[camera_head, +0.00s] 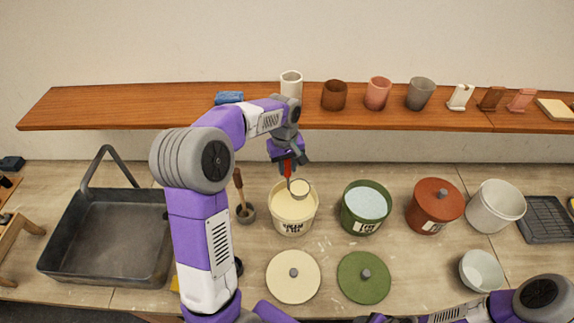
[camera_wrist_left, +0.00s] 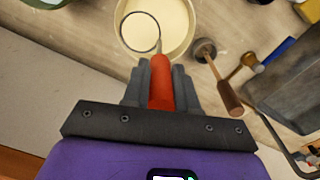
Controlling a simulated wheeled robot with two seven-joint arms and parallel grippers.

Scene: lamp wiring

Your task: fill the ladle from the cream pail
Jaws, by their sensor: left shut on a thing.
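My left gripper (camera_head: 287,161) is shut on the red handle of the ladle (camera_head: 299,187); the handle also shows between the fingers in the left wrist view (camera_wrist_left: 160,82). The ladle's round bowl is over the open mouth of the cream pail (camera_head: 293,222), which holds pale cream contents. In the left wrist view the bowl (camera_wrist_left: 140,32) lies in front of the pail's contents, inside its rim (camera_wrist_left: 187,42). I cannot tell whether the bowl touches the contents or holds any. My right arm shows at the bottom right; its gripper is out of view.
A green pail (camera_head: 362,221) with pale blue contents stands right of the cream pail, then a lidded red pail (camera_head: 427,223) and a white bucket (camera_head: 483,222). Cream (camera_head: 293,287) and green (camera_head: 363,290) lids lie in front. A shelf (camera_head: 180,115) with cups runs behind.

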